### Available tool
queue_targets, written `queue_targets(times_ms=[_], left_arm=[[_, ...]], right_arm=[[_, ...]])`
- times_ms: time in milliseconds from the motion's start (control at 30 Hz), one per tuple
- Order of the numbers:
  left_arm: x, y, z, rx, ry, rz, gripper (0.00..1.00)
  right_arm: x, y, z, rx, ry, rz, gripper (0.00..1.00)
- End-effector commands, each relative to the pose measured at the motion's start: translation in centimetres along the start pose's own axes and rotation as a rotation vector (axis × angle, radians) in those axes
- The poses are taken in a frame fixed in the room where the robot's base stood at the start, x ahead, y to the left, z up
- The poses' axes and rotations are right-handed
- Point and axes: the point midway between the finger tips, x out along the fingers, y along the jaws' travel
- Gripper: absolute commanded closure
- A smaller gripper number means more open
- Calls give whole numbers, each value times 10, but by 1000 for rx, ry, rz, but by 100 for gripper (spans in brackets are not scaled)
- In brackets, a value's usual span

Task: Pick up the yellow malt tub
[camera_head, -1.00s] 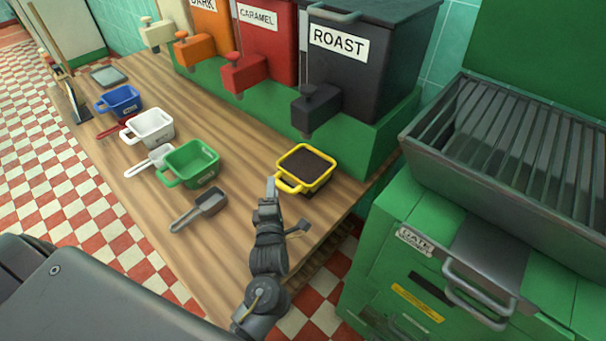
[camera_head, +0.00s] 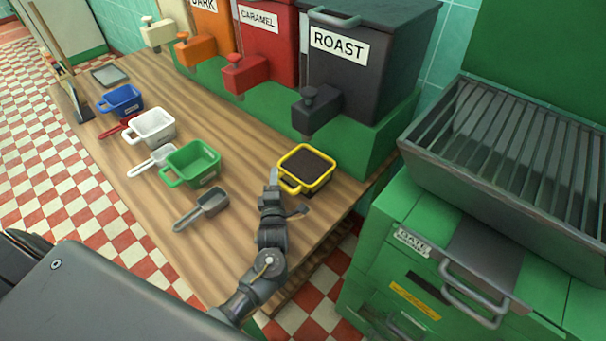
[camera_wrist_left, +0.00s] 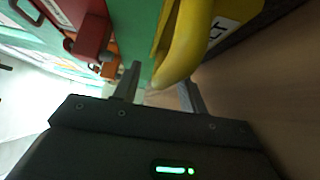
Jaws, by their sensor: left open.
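The yellow malt tub (camera_head: 326,176) stands upright on the wooden counter, filled with dark contents, its handle pointing toward the lower left. My left gripper (camera_head: 286,192) is open at the handle side of the tub, one finger beside the handle's left. In the left wrist view the yellow handle (camera_wrist_left: 183,45) reaches down toward the space between the two open fingers (camera_wrist_left: 160,88). The fingers are not closed on it, and I cannot tell whether either touches it. My right gripper is not in view.
A grey scoop (camera_head: 203,209), green tub (camera_head: 192,163), white tub (camera_head: 151,127) and blue tub (camera_head: 121,100) stand left on the counter (camera_head: 150,203). The ROAST dispenser (camera_head: 365,75) rises behind the yellow tub. A green cabinet (camera_head: 385,255) stands to the right.

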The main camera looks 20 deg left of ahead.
Motion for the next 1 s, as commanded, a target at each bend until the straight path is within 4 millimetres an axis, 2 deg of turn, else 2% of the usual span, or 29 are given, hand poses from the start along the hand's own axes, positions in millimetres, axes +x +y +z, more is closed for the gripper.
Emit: queue_targets(times_ms=[267,600,1000], left_arm=[[3,0,0,0,1,-1,58],[3,-1,0,0,0,-1,100],[3,1,0,-3,0,3,100]], right_arm=[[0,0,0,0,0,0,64],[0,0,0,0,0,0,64],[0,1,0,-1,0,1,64]])
